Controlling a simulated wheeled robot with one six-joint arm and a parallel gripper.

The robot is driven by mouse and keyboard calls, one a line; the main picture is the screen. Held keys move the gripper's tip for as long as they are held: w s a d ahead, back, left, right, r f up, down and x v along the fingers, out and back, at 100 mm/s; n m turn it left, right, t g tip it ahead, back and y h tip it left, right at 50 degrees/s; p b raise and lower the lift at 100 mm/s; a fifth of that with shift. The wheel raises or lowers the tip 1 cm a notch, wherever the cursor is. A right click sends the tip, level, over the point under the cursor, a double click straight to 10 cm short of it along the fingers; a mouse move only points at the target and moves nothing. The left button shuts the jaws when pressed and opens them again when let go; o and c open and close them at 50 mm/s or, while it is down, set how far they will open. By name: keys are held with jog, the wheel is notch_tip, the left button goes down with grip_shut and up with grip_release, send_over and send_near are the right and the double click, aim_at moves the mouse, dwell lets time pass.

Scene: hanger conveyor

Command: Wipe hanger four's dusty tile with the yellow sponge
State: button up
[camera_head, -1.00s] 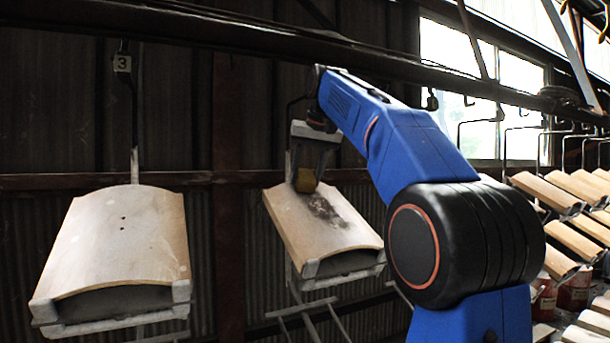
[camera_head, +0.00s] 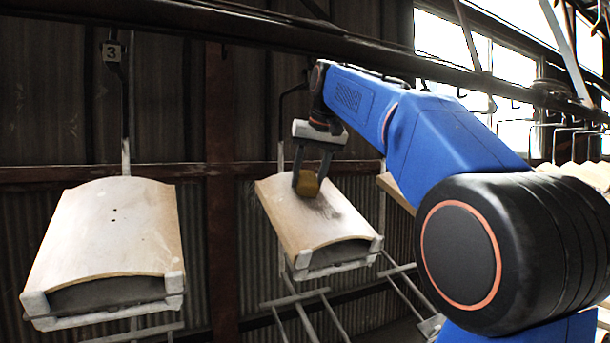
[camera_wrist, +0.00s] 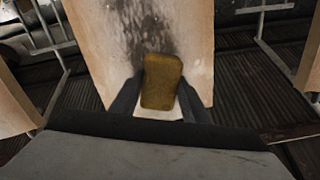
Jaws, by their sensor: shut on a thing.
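The dusty tile (camera_head: 302,220) is a pale, curved tile hanging right of the tile on hanger three. A dark dust patch (camera_head: 335,206) shows right of the sponge. In the wrist view the dark dust (camera_wrist: 146,30) lies beyond the sponge, on the tile's face (camera_wrist: 100,50). My gripper (camera_head: 307,182) is shut on the yellow sponge (camera_head: 308,187), which is brownish yellow. The sponge is over the tile's upper middle and looks at or very near its surface; contact is hard to tell. It also shows between the fingers in the wrist view (camera_wrist: 161,82). The tile's hanger number is not visible.
Another curved tile (camera_head: 115,230) hangs at the left under the number 3 tag (camera_head: 111,52). A dark overhead rail (camera_head: 200,20) crosses the top. Metal frame bars (camera_head: 300,300) are below the tiles. Corrugated wall stands behind.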

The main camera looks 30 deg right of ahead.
aim_at(307, 170)
jog(key=shift+s+f, duration=1.25)
jog(key=shift+s, duration=1.05)
jog(key=shift+s+f, duration=1.2)
jog(key=shift+s, duration=1.1)
jog(key=shift+s+f, duration=1.25)
jog(key=shift+s, duration=1.05)
jog(key=shift+d+r, duration=0.1)
jog(key=shift+d, duration=0.8)
jog(key=shift+w+r, duration=0.8)
jog(key=shift+w, duration=0.8)
jog(key=shift+w+r, duration=0.85)
jog(key=shift+w, duration=0.8)
jog(key=shift+w+r, duration=0.8)
jog(key=shift+w, duration=0.8)
jog(key=shift+w+r, duration=0.55)
jog(key=shift+w, duration=0.35)
jog(key=shift+w+r, duration=0.5)
jog(key=shift+w, duration=0.35)
jog(key=shift+w+r, duration=0.3)
jog(key=shift+w, duration=0.4)
jog(key=shift+w+r, duration=0.3)
jog(key=shift+w, duration=0.4)
jog(key=shift+w+r, duration=0.3)
jog(key=shift+w, duration=0.4)
jog(key=shift+w+r, duration=0.4)
jog(key=shift+w, duration=0.25)
jog(key=shift+w+r, duration=0.35)
jog(key=shift+w, duration=0.25)
